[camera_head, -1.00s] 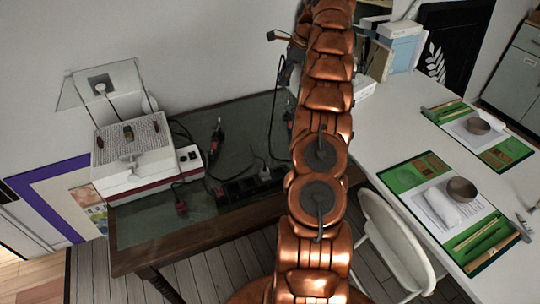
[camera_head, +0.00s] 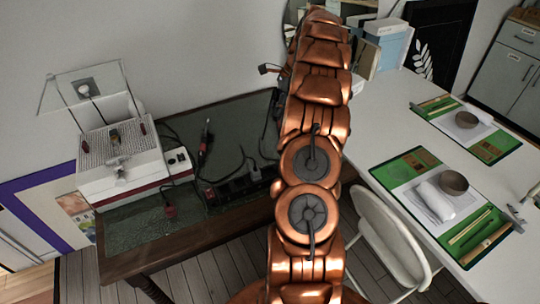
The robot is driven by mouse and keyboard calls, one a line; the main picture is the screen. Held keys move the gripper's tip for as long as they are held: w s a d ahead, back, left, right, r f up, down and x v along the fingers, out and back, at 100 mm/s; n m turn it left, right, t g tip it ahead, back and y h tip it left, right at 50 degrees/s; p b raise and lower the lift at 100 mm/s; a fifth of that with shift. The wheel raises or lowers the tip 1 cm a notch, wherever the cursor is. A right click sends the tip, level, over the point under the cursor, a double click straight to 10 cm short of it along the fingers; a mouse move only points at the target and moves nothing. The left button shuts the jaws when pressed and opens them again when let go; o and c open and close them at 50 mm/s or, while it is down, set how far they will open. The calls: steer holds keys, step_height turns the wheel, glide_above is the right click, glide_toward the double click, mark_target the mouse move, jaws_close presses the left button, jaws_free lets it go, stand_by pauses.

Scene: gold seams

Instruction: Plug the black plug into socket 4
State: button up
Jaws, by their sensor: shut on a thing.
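My copper arm rises through the middle of the head view, and its bulk hides my gripper and anything in it. A black power strip (camera_head: 238,187) lies on the dark desk (camera_head: 150,233), left of my arm. Its right end is partly behind the arm, and its socket numbers cannot be read. A dark red plug (camera_head: 170,211) lies on the desk near the front edge. I cannot make out the black plug. A thin cable hangs down toward the desk just left of my arm.
A white box (camera_head: 122,160) with a raised clear lid stands on the desk's left. A red and black tool (camera_head: 205,140) is behind the strip. A white chair (camera_head: 392,240) and a long white table (camera_head: 385,120) with green mats are at right.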

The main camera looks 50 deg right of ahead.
mark_target(266, 174)
steer(key=s+a+f+n+g+b, duration=0.1)
steer(key=s+a+f+n+b, duration=0.1)
steer(key=s+a+f, duration=0.5)
steer(key=a+f+n, duration=0.1)
steer(key=a+f, duration=0.1)
steer(key=a, duration=0.2)
steer(key=shift+s+a+f+n+y, duration=0.15)
steer(key=shift+s+f+n+y, duration=0.05)
steer(key=shift+s+n+y, duration=0.1)
steer(key=shift+f, duration=0.15)
steer(key=shift+f+b, duration=0.85)
steer(key=shift+f, duration=1.9)
steer(key=shift+f, duration=0.2)
stand_by(0.5)
